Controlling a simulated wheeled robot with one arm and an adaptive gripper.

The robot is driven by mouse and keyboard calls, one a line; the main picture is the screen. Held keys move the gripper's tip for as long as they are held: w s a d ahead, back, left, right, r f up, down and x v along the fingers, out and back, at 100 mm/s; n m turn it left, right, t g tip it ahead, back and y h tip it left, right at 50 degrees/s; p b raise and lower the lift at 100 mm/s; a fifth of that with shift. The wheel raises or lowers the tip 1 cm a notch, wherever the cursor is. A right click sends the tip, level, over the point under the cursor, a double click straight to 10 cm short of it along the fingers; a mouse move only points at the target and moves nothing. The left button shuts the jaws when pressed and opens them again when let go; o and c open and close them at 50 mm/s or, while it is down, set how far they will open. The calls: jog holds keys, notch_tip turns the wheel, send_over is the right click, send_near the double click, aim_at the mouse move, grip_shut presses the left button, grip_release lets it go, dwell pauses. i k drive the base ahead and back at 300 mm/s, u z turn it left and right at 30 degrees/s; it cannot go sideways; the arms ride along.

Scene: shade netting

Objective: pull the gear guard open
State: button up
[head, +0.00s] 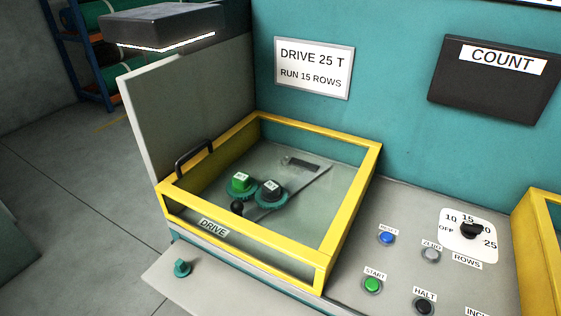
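The gear guard (350,205) is a box-shaped yellow frame with see-through panels, on the left part of the machine's grey top. It sits down over the gears and looks shut. A black bar handle (193,157) is at its left end. Through the guard I see a gear with a green block on top (241,184), a gear with a dark block (270,191), and a black ball knob (237,207). A "DRIVE" label (213,227) is on the front side. My gripper is not in view.
A grey upright panel (185,110) stands just behind the handle, below a dark lit box (165,25). A small teal part (182,268) is on the front ledge (215,290). Buttons, including green START (372,285), and a dial (471,230) are right. Floor at left is clear.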

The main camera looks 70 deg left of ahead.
aim_at(321, 258)
jog(key=u, duration=2.7)
jog(key=k, duration=0.45)
jog(key=u, duration=1.3)
jog(key=i, duration=1.15)
jog(key=z, duration=0.25)
